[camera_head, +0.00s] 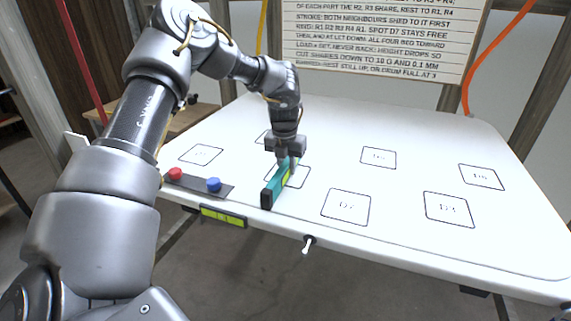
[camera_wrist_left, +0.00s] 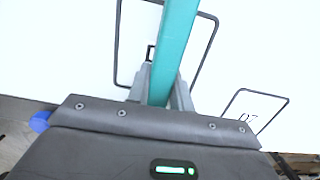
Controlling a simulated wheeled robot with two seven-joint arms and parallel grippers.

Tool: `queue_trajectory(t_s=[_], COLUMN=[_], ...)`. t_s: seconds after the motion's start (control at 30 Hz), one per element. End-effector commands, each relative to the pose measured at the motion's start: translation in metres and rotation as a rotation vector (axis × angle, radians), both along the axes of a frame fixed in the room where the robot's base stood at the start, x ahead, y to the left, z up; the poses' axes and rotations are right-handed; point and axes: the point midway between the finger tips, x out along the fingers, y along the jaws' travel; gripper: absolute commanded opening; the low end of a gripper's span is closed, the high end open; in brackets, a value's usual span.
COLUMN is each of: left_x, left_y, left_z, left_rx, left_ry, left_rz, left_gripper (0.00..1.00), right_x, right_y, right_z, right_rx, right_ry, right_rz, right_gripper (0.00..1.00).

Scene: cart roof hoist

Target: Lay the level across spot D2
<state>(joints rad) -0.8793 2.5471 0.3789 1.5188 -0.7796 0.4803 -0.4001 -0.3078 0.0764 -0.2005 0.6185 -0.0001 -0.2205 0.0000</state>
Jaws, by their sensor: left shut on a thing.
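The level is a teal bar (camera_head: 272,190) with a yellow-green vial and a black end cap. My left gripper (camera_head: 287,158) is shut on it from above. The level lies over a black-outlined square (camera_head: 302,180) on the white table, its black end pointing toward the front edge. I cannot tell whether it touches the table. It also shows in the left wrist view as a teal strip (camera_wrist_left: 174,45) between the fingers, covering most of that square's label. To its right is another square (camera_head: 346,206), its small label reading like D7 or D2.
The white table (camera_head: 410,125) has several more outlined squares, including one marked like D3 (camera_head: 448,209), all bare. A dark strip with a red button (camera_head: 176,174) and a blue button (camera_head: 214,185) lies at the front left. A toggle switch (camera_head: 308,243) sits on the front edge.

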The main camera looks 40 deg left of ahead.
Motion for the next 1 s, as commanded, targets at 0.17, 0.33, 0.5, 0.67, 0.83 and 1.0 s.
queue_trajectory(t_s=[0.17,0.33,0.5,0.67,0.83,1.0], left_x=[0.000,0.000,-0.001,-0.001,-0.004,-0.008], left_y=[0.001,0.000,0.000,0.000,-0.001,-0.003], left_z=[0.000,0.000,0.000,0.011,0.044,0.077], left_rx=[0.000,0.000,0.000,0.001,-0.001,0.000], left_ry=[0.000,0.000,0.001,-0.002,-0.004,-0.002], left_rz=[0.001,0.001,0.001,-0.001,0.001,0.001], left_gripper=[0.36,0.47,0.47,0.47,0.47,0.47], right_x=[0.001,0.005,0.009,0.009,0.009,0.009], right_y=[-0.001,-0.003,-0.004,-0.005,-0.005,-0.005], right_z=[0.000,0.000,0.000,-0.004,-0.009,-0.010], right_rx=[-0.002,-0.003,-0.005,-0.006,-0.006,-0.006], right_ry=[0.000,-0.007,-0.011,-0.011,-0.011,-0.011], right_rz=[0.000,0.001,0.002,0.001,0.001,0.000], right_gripper=[0.36,0.36,0.36,0.36,0.36,0.36])
